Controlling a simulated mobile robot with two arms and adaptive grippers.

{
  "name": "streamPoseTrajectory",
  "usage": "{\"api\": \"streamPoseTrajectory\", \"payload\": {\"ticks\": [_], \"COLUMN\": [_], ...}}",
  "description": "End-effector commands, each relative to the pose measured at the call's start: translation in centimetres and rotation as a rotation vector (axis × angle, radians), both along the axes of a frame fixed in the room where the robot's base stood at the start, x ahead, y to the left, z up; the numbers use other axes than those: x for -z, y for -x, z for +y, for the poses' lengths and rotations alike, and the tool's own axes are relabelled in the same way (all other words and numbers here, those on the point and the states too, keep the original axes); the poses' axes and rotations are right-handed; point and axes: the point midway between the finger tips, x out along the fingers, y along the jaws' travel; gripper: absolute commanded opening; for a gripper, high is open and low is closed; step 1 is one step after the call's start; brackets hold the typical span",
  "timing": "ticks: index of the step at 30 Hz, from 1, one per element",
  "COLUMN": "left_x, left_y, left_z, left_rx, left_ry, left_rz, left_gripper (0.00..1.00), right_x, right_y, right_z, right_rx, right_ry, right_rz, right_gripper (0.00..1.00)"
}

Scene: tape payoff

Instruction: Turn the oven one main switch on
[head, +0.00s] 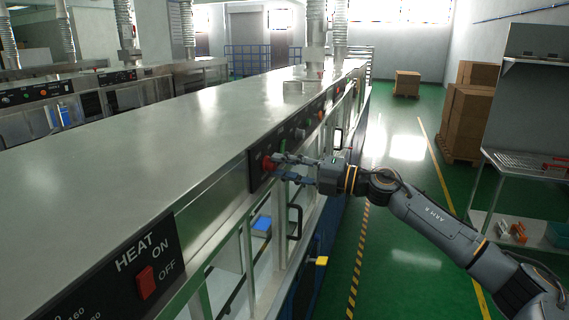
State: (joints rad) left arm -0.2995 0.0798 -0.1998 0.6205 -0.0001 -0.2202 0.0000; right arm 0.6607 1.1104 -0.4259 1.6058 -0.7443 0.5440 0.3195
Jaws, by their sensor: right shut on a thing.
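A long steel oven (190,120) runs away from me, with black control panels along its right side. A red knob (267,162) sits on the panel at mid-length; it looks like the main switch, but its label and setting cannot be read. My right gripper (275,168) comes in from the right and is shut on this red knob, its fingers partly hiding the knob and the panel. My left gripper is not in view.
A near panel (120,265) has a red HEAT rocker (146,282) marked ON and OFF. More knobs (300,134) lie farther along. Black door handles (295,222) stick out below. Green aisle floor (400,240) is clear; a metal shelf (520,165) and stacked boxes (470,115) stand right.

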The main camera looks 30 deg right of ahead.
Motion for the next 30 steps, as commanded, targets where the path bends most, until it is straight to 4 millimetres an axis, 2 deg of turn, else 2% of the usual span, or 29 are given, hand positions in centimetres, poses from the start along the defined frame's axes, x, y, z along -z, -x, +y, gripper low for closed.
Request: {"api": "streamPoseTrajectory", "payload": {"ticks": [12,13,16,26,30], "left_x": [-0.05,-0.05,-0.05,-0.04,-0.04], "left_y": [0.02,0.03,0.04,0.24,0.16], "left_z": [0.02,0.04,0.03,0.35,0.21], "left_rx": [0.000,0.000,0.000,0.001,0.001], "left_ry": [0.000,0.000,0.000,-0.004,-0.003], "left_rz": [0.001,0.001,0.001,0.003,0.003], "left_gripper": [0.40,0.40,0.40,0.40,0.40], "right_x": [0.06,0.06,0.06,0.07,0.25], "right_y": [0.00,0.00,0.00,0.08,0.71], "right_z": [0.00,0.00,0.00,-0.08,-0.74], "right_rx": [0.000,0.000,0.000,0.001,0.002], "right_ry": [-0.007,-0.007,-0.006,-0.005,-0.004], "right_rz": [0.006,0.006,0.005,0.005,0.007], "right_gripper": [0.00,0.31,0.50,0.50,0.50]}}
